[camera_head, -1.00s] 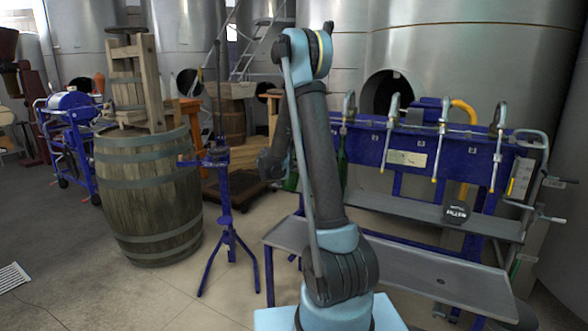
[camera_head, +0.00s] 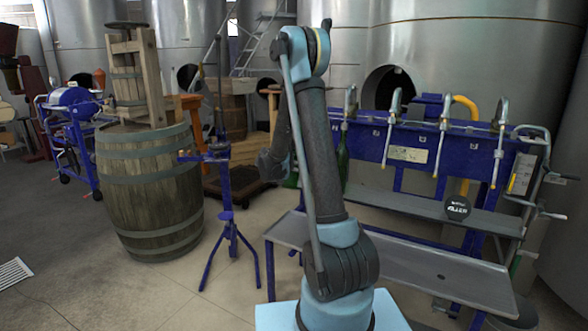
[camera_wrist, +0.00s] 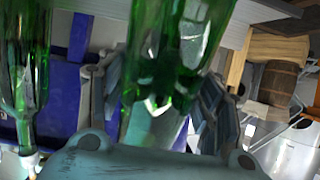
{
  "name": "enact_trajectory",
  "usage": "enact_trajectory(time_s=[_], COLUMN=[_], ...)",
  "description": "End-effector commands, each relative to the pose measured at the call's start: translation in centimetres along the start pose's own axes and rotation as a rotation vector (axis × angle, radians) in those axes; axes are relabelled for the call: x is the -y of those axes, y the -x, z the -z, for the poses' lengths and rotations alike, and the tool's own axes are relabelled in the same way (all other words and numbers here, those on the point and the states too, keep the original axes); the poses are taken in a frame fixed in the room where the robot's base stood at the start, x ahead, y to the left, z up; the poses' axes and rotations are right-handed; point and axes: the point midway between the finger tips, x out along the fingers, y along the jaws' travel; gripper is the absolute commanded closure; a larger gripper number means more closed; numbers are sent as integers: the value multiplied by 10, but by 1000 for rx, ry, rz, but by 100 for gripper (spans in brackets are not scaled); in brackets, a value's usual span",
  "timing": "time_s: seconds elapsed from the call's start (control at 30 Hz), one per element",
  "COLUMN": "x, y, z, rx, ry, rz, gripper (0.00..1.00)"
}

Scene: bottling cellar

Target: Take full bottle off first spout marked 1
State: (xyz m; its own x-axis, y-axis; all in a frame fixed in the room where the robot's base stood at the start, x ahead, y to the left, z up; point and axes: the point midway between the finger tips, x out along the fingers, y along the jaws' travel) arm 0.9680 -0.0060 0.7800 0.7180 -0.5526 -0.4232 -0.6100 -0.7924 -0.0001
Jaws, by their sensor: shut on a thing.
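My gripper (camera_wrist: 163,105) is shut on a green glass bottle (camera_wrist: 172,45) in the wrist view, with a grey finger on each side of it. A second green bottle (camera_wrist: 22,75) stands apart at the left of that view, its narrow end at a pale fitting. In the head view my arm hides the gripper and most of what it holds. Green glass (camera_head: 343,163) shows just right of the arm, below the leftmost spout (camera_head: 349,103). The blue filling stand (camera_head: 452,150) carries several metal spouts. I cannot read the spout numbers.
A grey shelf (camera_head: 405,203) and a lower grey tray (camera_head: 440,272) run along the stand. A blue tripod tool (camera_head: 226,205) and a large wooden barrel (camera_head: 152,195) stand to the left. Steel tanks (camera_head: 480,55) close off the back.

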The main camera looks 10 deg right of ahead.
Motion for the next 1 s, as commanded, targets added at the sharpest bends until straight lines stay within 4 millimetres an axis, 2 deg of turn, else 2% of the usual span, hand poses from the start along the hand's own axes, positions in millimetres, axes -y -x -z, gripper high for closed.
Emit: enact_trajectory(time_s=[1.0], x=[0], y=[0], z=[-32], rx=[-1], ry=[1], rz=[0], gripper=[100])
